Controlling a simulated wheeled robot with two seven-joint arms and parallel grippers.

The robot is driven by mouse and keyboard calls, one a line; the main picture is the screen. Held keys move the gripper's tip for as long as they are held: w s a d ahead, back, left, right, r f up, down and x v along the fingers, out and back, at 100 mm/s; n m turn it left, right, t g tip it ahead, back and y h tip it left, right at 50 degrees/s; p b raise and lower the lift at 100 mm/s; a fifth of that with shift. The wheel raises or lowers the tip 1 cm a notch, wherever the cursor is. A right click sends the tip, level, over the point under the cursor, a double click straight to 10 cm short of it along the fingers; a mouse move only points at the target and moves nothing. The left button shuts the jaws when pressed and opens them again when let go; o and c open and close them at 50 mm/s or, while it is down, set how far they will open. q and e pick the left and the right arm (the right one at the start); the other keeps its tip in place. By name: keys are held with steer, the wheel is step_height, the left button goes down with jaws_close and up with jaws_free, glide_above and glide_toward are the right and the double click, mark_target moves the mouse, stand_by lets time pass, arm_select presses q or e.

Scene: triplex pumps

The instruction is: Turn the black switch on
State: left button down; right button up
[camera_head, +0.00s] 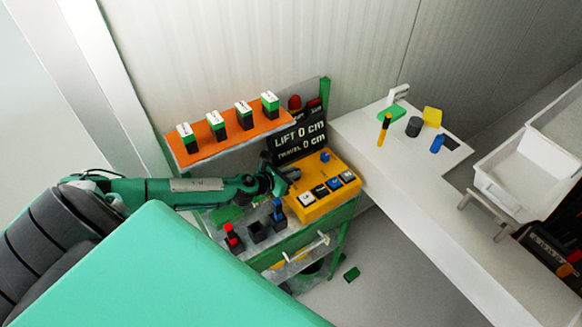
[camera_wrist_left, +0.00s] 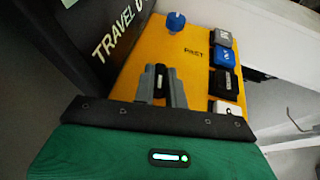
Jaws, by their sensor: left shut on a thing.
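The yellow control box (camera_head: 312,178) stands at the right end of the green bench. My left gripper (camera_head: 287,176) reaches over the box's left edge. In the left wrist view my left gripper (camera_wrist_left: 161,82) points down at the yellow face, its two grey fingers close together. It is shut on a small dark part between the fingers, which looks like the black switch; the fingers hide most of it, and its position cannot be read. Apart from it, a row holds a white button (camera_wrist_left: 227,108), a black button (camera_wrist_left: 222,83) and a blue button (camera_wrist_left: 225,55). My right gripper is not in view.
A blue knob (camera_wrist_left: 176,21) rises near the box's far edge. A black display (camera_head: 299,138) reading LIFT 0 cm stands behind. An orange shelf (camera_head: 205,151) with several green-and-black blocks is at left. Red and blue joysticks (camera_head: 232,238) stand in front. A white table (camera_head: 400,165) is at right.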

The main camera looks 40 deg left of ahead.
arm_select(q)
steer(key=shift+d+n+y+p, duration=0.1)
steer(key=shift+n+y+p, duration=0.5)
steer(key=shift+y+p, duration=0.1)
steer(key=c, duration=1.4)
jaws_free()
steer(key=shift+c, duration=0.2)
